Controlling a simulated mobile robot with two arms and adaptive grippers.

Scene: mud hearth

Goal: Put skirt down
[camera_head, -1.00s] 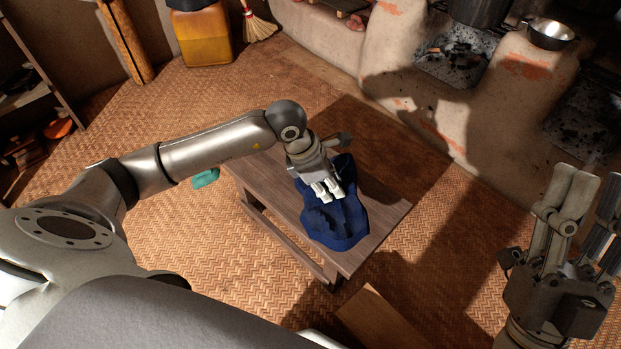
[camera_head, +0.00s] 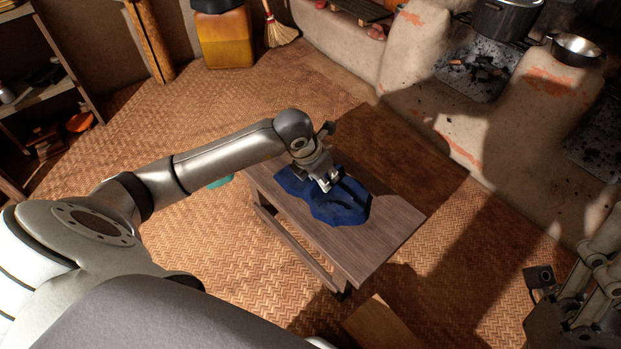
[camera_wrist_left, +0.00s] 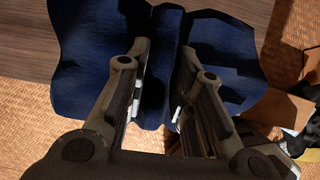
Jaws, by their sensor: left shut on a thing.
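The skirt (camera_head: 345,203) is a dark blue, crumpled cloth. It lies spread on the wooden bench (camera_head: 388,236), towards its far left part. My left gripper (camera_head: 327,184) is over the skirt and shut on a fold of it. In the left wrist view the skirt (camera_wrist_left: 85,80) spreads to both sides of the fingers (camera_wrist_left: 158,112), with a ridge of cloth between them. My right gripper (camera_head: 590,290) is at the lower right edge of the head view, partly cut off and away from the bench; its fingertips are not clear.
A wooden board or box (camera_head: 383,325) is on the woven floor mat just before the bench. A teal item (camera_head: 220,182) lies left of the bench. The mud hearth (camera_head: 455,125) with pots stands at the back right. The bench's right end is bare.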

